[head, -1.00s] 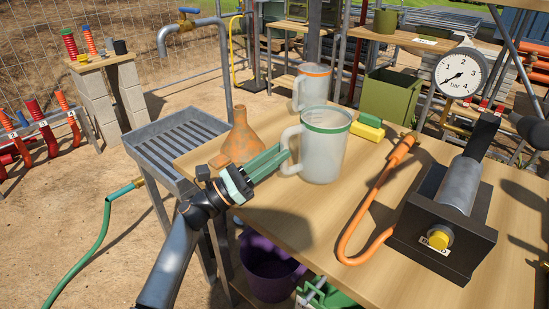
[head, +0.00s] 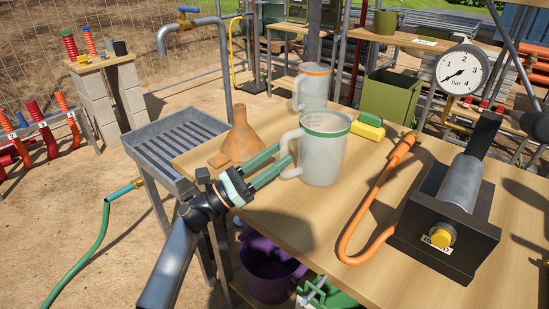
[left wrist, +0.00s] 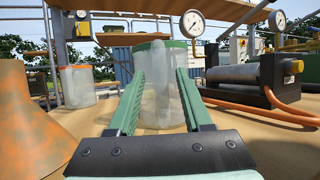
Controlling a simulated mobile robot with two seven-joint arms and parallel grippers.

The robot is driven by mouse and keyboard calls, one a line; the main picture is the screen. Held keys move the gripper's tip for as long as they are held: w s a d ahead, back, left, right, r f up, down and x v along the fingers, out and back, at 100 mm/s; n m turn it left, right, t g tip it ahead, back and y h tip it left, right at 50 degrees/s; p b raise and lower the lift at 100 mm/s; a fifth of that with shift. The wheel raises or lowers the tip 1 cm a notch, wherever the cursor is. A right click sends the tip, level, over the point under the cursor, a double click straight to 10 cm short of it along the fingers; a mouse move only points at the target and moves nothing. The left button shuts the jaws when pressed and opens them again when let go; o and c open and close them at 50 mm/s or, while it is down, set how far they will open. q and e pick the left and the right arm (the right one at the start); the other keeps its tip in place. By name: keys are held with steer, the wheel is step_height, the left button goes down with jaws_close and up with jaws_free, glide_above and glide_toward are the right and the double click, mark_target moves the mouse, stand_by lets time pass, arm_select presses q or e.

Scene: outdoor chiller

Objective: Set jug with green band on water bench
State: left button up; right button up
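The clear jug with a green band (head: 324,155) stands upright on the wooden table, its handle toward the left. My left gripper (head: 283,165) is open, with its green fingers pointing at the handle. In the left wrist view the jug (left wrist: 163,95) stands ahead, its handle between the spread fingers (left wrist: 160,90); I cannot tell whether they touch it. A similar jug with an orange band (head: 311,88) stands behind it. A grey slatted metal bench (head: 178,140) stands left of the table, near a tap (head: 188,22). My right gripper is not seen.
A rusty orange funnel (head: 240,138) stands left of the jug, close to my left gripper. A yellow-green block (head: 369,127) lies behind the jug. An orange hose (head: 372,205) and a black holder with a metal cylinder (head: 445,225) are right. The table's front middle is clear.

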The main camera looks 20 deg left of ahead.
arm_select(q)
steer(key=shift+r+p, duration=0.55)
steer(key=s+a, duration=0.4)
steer(key=s, duration=0.1)
steer(key=s+a, duration=0.4)
steer(key=a, duration=0.1)
steer(key=shift+s+f, duration=0.2)
steer(key=shift+s, duration=0.15)
stand_by(0.8)
